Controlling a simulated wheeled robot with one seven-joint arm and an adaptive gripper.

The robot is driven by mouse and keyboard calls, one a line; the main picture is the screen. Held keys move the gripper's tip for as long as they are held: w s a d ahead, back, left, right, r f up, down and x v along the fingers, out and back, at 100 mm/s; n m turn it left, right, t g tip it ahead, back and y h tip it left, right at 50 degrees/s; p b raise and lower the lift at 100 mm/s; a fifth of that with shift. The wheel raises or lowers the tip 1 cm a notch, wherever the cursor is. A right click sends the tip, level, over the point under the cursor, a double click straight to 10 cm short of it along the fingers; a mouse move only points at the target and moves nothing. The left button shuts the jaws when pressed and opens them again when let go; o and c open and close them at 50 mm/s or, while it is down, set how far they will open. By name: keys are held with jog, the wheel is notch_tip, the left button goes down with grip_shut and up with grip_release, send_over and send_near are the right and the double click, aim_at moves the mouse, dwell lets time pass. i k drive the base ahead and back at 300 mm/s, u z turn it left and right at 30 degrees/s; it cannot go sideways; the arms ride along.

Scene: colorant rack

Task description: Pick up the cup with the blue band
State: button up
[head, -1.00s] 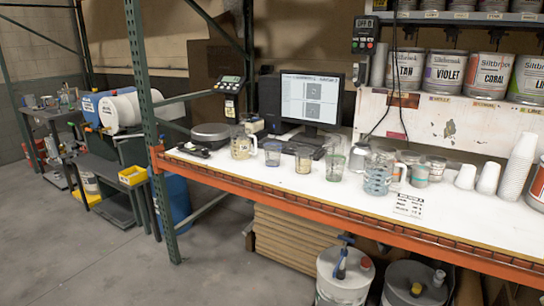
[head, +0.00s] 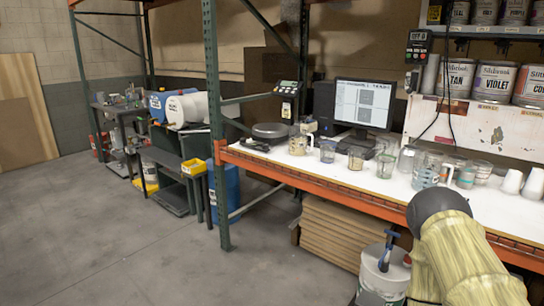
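Several clear cups stand in a row on the white bench top (head: 395,199). The cup with a bluish tint (head: 327,151) stands between the clear measuring jug (head: 298,141) and a yellowish-tinted cup (head: 356,158); it looks like the blue-band one, though its band is too small to make out clearly. A greenish cup (head: 385,166) is further right. A larger jug with blue markings (head: 426,171) stands further along. My arm, in a pale yellow cover with a dark rounded joint, rises at the lower right. My gripper is not visible.
An orange beam (head: 300,183) edges the bench front, and a green upright post (head: 215,130) stands at its left end. A monitor (head: 364,102) stands behind the cups. A white bucket (head: 384,275) is below the bench. The floor at left is clear.

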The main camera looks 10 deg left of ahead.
aim_at(328, 148)
jog(key=u, duration=0.65)
jog(key=i, duration=0.5)
jog(key=u, duration=0.8)
jog(key=i, duration=1.15)
jog(key=z, duration=0.65)
jog(key=i, duration=0.8)
jog(key=z, duration=0.8)
